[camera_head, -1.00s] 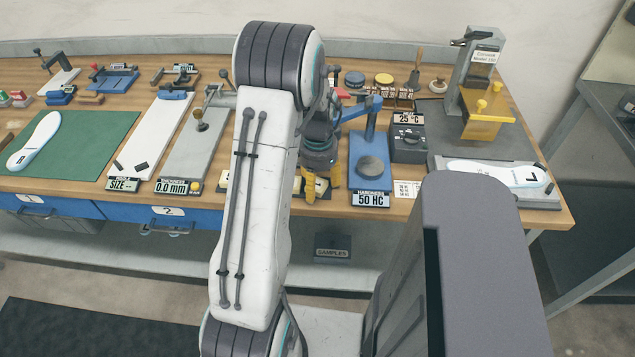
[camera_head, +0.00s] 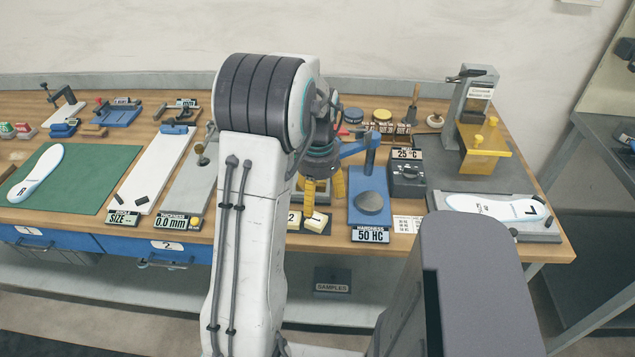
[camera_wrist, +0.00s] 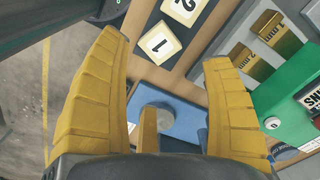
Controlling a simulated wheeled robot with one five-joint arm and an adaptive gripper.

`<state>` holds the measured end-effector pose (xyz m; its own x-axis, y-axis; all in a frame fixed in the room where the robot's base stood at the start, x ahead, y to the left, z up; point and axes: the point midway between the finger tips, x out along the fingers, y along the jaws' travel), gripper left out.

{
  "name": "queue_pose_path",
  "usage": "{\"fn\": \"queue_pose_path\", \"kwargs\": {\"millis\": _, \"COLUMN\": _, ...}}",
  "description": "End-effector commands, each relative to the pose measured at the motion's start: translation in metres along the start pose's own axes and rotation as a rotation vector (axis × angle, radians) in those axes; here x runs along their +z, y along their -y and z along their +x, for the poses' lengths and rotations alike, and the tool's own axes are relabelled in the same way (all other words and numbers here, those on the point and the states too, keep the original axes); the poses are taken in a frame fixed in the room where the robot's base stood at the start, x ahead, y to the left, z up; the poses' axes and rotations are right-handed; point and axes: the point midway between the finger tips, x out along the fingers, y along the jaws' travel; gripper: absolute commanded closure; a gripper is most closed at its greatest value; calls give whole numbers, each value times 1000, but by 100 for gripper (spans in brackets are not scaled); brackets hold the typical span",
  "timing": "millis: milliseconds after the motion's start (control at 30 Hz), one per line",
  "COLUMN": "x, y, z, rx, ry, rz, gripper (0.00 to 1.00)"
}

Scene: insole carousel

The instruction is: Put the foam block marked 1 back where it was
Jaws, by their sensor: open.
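The foam block marked 1 (camera_wrist: 160,45) is a pale cream square with a black numeral. In the wrist view it lies on a dark strip beside the block marked 2 (camera_wrist: 183,10). In the head view the blocks marked 1 (camera_head: 316,222) and 2 (camera_head: 294,219) lie at the bench's front edge. My gripper (camera_head: 320,186) is open and empty above and behind them. In the wrist view its yellow fingers (camera_wrist: 160,105) are wide apart, and block 1 lies beyond them, touching neither. I cannot tell whether block 1 sits in a recess.
The blue hardness stand (camera_head: 366,212), reading 50 HC, is just right of the blocks. A dark box reading 25 °C (camera_head: 407,178) stands beside it. The grey thickness gauge (camera_head: 190,190) is to the left. An insole (camera_head: 495,207) lies at the far right.

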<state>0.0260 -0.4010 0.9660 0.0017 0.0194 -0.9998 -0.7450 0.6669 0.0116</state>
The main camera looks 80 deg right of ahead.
Motion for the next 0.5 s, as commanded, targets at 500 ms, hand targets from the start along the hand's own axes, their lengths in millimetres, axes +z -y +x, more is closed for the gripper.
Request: {"fn": "queue_pose_path", "kwargs": {"millis": 500, "x": 0, "y": 0, "z": -40, "rx": 0, "ry": 1, "rz": 0, "gripper": 26}}
